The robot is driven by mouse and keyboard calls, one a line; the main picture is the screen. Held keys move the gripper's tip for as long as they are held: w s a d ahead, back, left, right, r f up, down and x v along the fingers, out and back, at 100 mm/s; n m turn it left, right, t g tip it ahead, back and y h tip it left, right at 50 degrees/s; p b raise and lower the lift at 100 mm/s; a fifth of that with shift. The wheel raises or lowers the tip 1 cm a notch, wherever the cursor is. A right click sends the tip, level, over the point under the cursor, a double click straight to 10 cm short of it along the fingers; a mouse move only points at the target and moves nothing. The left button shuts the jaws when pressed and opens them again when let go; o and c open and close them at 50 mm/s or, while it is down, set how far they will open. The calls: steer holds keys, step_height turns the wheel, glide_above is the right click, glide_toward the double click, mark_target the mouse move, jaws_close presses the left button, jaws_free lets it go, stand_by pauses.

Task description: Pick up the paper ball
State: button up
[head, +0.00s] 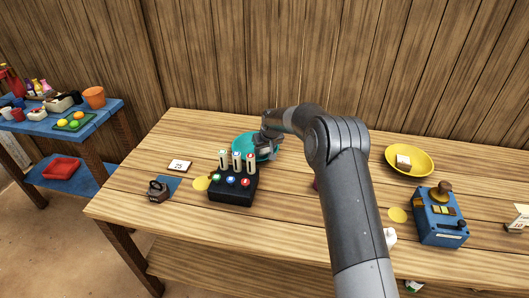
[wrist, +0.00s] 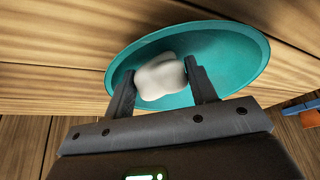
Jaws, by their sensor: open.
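The paper ball (wrist: 160,77) is a crumpled white lump in the teal bowl (wrist: 235,50) in the wrist view. My gripper (wrist: 157,84) is open, with one dark finger on each side of the ball. The right finger looks very near the ball; I cannot tell whether it touches. A small gap shows at the left finger. In the head view the teal bowl (head: 243,141) is at the back left of the wooden table, with my gripper (head: 264,152) over its right part. The ball cannot be made out there.
A black box (head: 232,189) with upright white tubes and coloured buttons stands just in front of the bowl. A small dark weight (head: 157,191) and a "25" card (head: 179,166) lie to the left. A yellow bowl (head: 425,158) and blue device (head: 438,220) are right.

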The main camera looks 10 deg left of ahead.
steer(key=c, duration=0.7)
